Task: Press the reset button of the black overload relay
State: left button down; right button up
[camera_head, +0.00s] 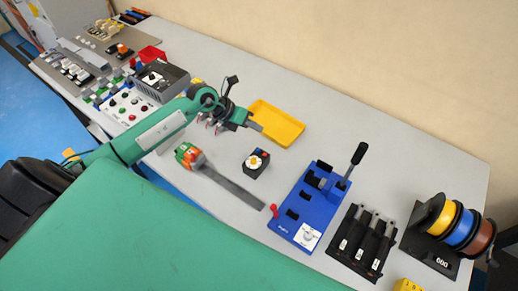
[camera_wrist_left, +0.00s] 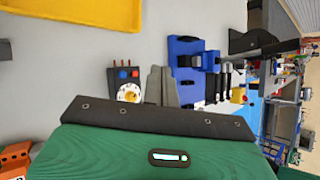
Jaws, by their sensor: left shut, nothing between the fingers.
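The black overload relay (camera_head: 257,163) is a small box on the table with a white-and-yellow dial and a blue and a red button on its upper part. It also shows in the left wrist view (camera_wrist_left: 113,86), with the blue button (camera_wrist_left: 122,74) and the red button (camera_wrist_left: 134,74) side by side above the dial. My left gripper (camera_head: 257,126) is shut and empty, above the table by the yellow tray and beyond the relay in the head view. In the left wrist view the shut fingers (camera_wrist_left: 161,84) appear just right of the relay, partly overlapping its edge. My right gripper is not in view.
The yellow tray (camera_head: 290,133) lies behind the relay. A blue bender (camera_head: 305,222) with a black lever stands to the right. A grey bar (camera_head: 235,187) and an orange-green block (camera_head: 188,155) lie left of it. Black holders and wire spools (camera_head: 462,228) stand further right.

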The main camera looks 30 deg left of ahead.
pick_arm(q)
jog(key=b, duration=0.6)
send_over(255, 152)
jog(key=shift+f, duration=4.35)
jog(key=shift+f, duration=0.4)
jog(key=shift+f+b, duration=0.45)
jog(key=shift+b, duration=0.1)
jog(key=shift+r, duration=0.15)
jog(key=shift+r+p, duration=0.65)
jog(key=shift+r, duration=0.1)
notch_tip(255, 152, up, 5)
jog(key=p, duration=0.3)
